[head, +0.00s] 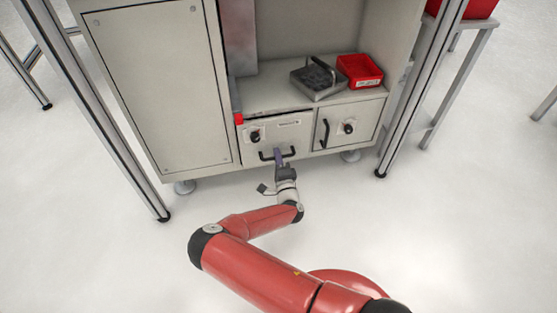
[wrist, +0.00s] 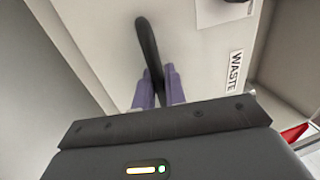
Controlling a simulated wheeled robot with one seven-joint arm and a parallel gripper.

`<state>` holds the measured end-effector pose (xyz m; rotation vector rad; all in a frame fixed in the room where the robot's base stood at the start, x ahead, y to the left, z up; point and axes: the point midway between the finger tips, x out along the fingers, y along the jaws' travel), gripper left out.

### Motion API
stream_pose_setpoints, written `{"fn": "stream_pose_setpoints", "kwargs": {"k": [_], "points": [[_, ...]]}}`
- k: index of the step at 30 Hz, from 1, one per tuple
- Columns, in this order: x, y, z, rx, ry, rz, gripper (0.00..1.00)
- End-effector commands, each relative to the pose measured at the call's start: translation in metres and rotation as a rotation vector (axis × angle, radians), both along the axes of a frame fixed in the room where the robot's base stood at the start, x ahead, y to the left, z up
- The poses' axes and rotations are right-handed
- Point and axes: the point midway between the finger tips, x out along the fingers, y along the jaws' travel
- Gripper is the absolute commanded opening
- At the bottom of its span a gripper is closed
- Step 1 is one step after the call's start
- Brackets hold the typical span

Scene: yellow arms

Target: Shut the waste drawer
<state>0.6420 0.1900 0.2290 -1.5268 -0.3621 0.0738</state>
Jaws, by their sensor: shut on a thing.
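The waste drawer (head: 290,140) is the left of two low fronts in the cabinet; its front seems to stand slightly out, with a dark gap along its top. Its label reads WASTE in the wrist view (wrist: 236,70). Its black bar handle (head: 266,155) runs across the lower front and also shows in the wrist view (wrist: 148,38). My gripper (head: 279,156) is at the handle, and its purple fingers (wrist: 159,88) are shut on the bar. The fingers hide part of the handle.
A grey tray (head: 316,80) and a red bin (head: 360,72) sit on the shelf above. A door with a black handle (head: 325,134) is to the right. Metal posts (head: 95,110) flank the cabinet. The floor in front is clear.

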Motion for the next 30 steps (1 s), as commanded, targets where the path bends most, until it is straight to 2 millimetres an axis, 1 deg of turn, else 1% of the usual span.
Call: {"fn": "stream_pose_setpoints", "kwargs": {"k": [1,3,5,14,15,18,26,30], "points": [[0.009,0.002,-0.001,0.002,0.0,-0.001,0.0],[0.019,0.005,-0.001,0.003,0.0,-0.002,0.0],[0.024,0.007,-0.001,0.002,0.001,-0.001,0.0],[0.028,0.008,0.0,0.0,0.002,0.0,0.0],[0.028,0.008,0.0,0.0,0.003,0.0,0.18],[0.028,0.008,0.0,0.0,0.002,0.0,0.3],[0.026,0.007,-0.002,-0.001,0.005,0.0,0.3],[0.011,0.003,-0.003,-0.002,0.005,0.0,0.3]]}}
